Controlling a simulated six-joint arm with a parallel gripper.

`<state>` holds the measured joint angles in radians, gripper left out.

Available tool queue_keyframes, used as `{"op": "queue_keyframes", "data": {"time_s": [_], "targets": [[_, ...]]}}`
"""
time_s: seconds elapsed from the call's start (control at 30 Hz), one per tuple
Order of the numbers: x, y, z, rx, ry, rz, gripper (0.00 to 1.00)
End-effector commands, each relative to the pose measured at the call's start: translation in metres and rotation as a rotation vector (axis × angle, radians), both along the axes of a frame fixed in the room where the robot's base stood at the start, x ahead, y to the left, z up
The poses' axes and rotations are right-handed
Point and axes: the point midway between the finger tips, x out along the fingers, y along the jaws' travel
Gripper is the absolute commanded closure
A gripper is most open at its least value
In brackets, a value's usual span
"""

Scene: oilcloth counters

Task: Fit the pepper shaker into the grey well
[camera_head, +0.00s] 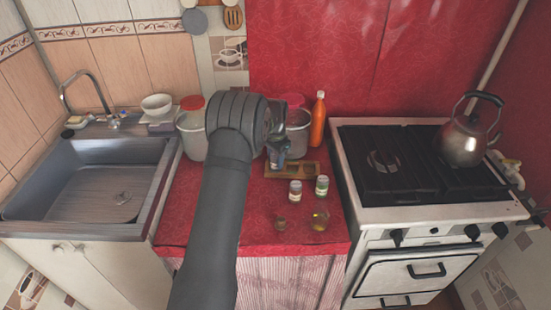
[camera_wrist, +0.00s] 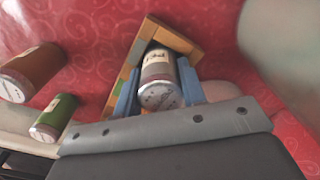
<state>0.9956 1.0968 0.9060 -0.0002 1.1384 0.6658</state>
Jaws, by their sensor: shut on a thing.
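My gripper (camera_wrist: 157,90) is shut on the pepper shaker (camera_wrist: 158,70), a small jar with a pale label and a light metal lid. One blue finger lies on each side of it. A wooden rack (camera_wrist: 175,33) with coloured edges lies behind the shaker in the wrist view. The rack also shows in the head view (camera_head: 312,169), just below my gripper (camera_head: 278,152). The shaker and fingers hide much of the rack's inside, so I cannot tell which well is grey or whether the shaker is inside one.
A brown jar (camera_head: 295,190) and a green jar (camera_head: 321,186) stand in front of the rack. Two small glass items (camera_head: 319,219) are nearer the counter's front. An orange bottle (camera_head: 318,120) and large canisters (camera_head: 192,135) stand behind. The counter's front left is partly covered by my arm.

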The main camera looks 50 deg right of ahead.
Motion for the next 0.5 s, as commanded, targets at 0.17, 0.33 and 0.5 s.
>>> {"op": "queue_keyframes", "data": {"time_s": [0.17, 0.33, 0.5], "targets": [[-0.0001, 0.0001, -0.0007, 0.000, 0.000, 0.000, 0.41], [-0.0001, 0.0001, -0.0006, 0.000, 0.000, 0.000, 0.41], [0.0001, -0.0002, 0.0061, -0.001, -0.001, 0.000, 0.41]]}}
